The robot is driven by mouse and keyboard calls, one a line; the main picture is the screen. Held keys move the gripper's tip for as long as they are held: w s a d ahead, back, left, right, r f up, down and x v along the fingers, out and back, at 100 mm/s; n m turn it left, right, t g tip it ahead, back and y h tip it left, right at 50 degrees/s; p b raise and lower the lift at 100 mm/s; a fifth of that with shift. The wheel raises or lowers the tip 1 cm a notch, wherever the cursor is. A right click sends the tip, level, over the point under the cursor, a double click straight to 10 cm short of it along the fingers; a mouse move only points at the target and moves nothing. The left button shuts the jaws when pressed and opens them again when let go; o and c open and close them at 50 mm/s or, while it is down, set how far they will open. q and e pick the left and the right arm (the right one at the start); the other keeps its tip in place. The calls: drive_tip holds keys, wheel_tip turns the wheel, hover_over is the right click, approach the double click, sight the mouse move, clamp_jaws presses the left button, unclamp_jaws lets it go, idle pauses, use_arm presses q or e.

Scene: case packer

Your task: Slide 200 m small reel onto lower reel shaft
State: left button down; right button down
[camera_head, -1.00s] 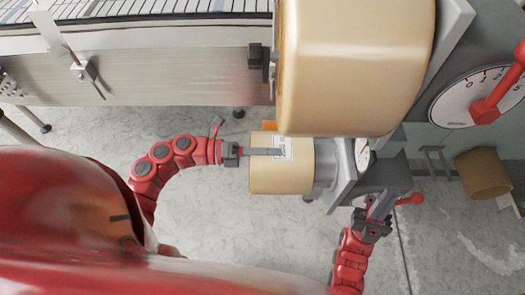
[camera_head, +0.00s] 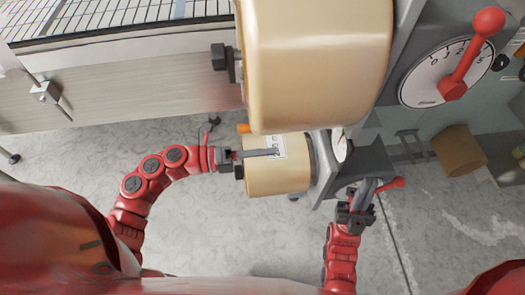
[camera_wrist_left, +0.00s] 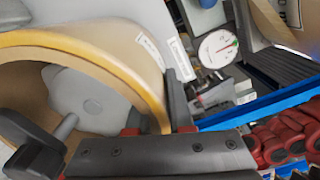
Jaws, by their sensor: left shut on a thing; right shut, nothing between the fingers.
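The small reel (camera_head: 272,182), a tan roll with a white label, sits below the big reel, around the lower reel shaft, whose black end (camera_head: 239,172) sticks out on its left. In the left wrist view the small reel (camera_wrist_left: 105,50) shows its hollow core, with the grey lower shaft (camera_wrist_left: 66,127) running inside. My left gripper (camera_head: 262,153) is shut on the small reel's wall from the left, one finger lying along its outside. The reel's right end is close to the grey mount (camera_head: 325,165); contact cannot be told. My right gripper (camera_head: 366,190) is shut and empty beside the mount.
A big tan reel (camera_head: 315,60) hangs directly above. A red lever (camera_head: 392,183) is close to my right gripper. A large dial with a red handle (camera_head: 455,88) is upper right. A conveyor (camera_head: 120,85) is upper left. The floor below is clear.

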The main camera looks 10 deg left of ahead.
use_arm(q)
drive_tip(key=shift+f+b, duration=0.2)
drive_tip(key=shift+b, duration=0.3)
idle(0.4)
drive_tip(key=c, duration=0.8)
unclamp_jaws()
drive_tip(key=shift+o, duration=0.3)
drive_tip(key=shift+f, duration=0.1)
drive_tip(key=shift+a, duration=0.1)
drive_tip(key=b+v, duration=0.3)
drive_tip(key=v, duration=1.4)
drive_tip(key=shift+b, duration=0.4)
drive_tip(key=shift+a, duration=0.1)
